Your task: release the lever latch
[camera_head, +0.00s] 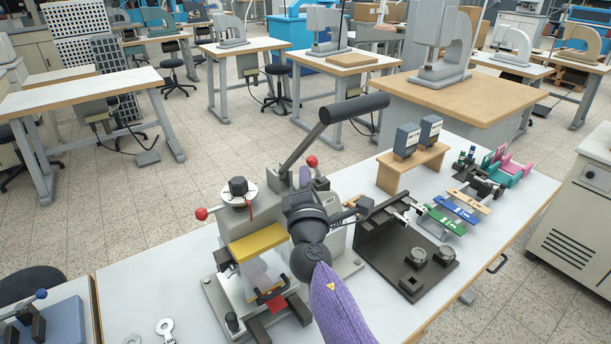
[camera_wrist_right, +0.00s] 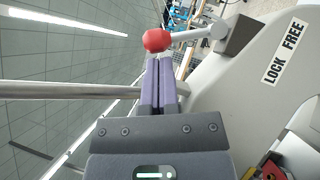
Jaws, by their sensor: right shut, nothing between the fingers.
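The foil stamping press (camera_head: 238,262) stands on the white table, with its long dark-gripped lever (camera_head: 350,106) raised up and to the right. A red ball knob (camera_head: 311,161) on a short grey arm shows near my right gripper (camera_head: 304,179). In the right wrist view this red knob (camera_wrist_right: 158,40) is just beyond the purple fingertips (camera_wrist_right: 159,62), beside a plate marked LOCK FREE (camera_wrist_right: 283,52). The fingers are together and empty. I cannot tell whether they touch the knob. My right wrist hides part of the press. My left gripper is out of view.
Another red knob (camera_head: 201,213) sticks out at the press's left. A dark fixture plate (camera_head: 400,255), a wooden stand (camera_head: 412,165) and coloured holders (camera_head: 455,212) lie to the right. Two metal tags, one a ring-ended tag (camera_head: 165,329), lie at the front left.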

